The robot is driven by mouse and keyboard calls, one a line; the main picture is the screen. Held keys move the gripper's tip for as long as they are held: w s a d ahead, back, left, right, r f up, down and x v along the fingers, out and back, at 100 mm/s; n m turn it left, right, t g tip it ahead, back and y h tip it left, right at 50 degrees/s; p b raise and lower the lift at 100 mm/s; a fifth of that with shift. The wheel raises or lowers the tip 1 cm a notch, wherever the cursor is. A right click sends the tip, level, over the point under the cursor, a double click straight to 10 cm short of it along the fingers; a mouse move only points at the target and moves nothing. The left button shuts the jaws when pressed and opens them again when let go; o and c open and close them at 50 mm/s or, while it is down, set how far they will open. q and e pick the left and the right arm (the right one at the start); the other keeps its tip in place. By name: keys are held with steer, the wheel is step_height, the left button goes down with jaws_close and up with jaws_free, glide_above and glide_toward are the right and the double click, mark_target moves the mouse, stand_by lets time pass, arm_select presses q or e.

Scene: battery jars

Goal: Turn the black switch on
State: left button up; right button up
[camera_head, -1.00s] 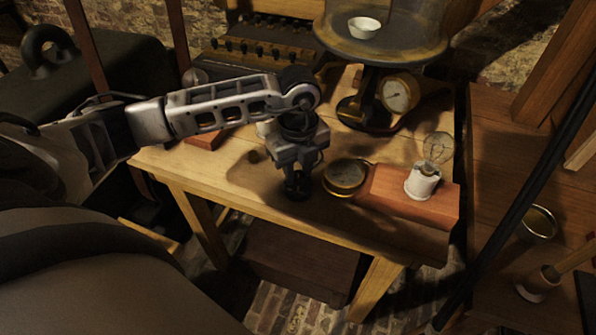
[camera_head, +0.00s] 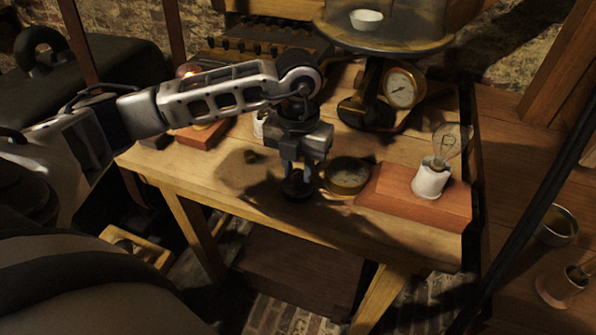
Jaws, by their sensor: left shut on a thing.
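The black switch (camera_head: 297,189) is a small dark round piece on the wooden table, near its front edge. My left gripper (camera_head: 297,178) points straight down over it, with its fingers closed around its upper part. The fingers and shadow hide much of the switch, so its exact setting is hard to read. My right gripper is not in view. Behind my left arm, a bulb (camera_head: 188,70) shows a reddish glow above a red-brown wooden block (camera_head: 203,136).
A round brass dial (camera_head: 347,175) lies close right of the gripper. Beyond it, a clear bulb in a white socket (camera_head: 431,180) stands on a wooden block (camera_head: 400,195). A gauge (camera_head: 402,88) and a round stand (camera_head: 385,45) are behind. Bare tabletop (camera_head: 205,172) lies left.

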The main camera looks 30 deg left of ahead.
mark_target(298, 172)
arm_select(q)
steer(key=shift+m+b, duration=0.55)
steer(key=shift+m, duration=0.65)
steer(key=shift+r, duration=0.1)
steer(key=o, duration=1)
step_height(298, 172, up, 16)
steer(key=p, duration=0.1)
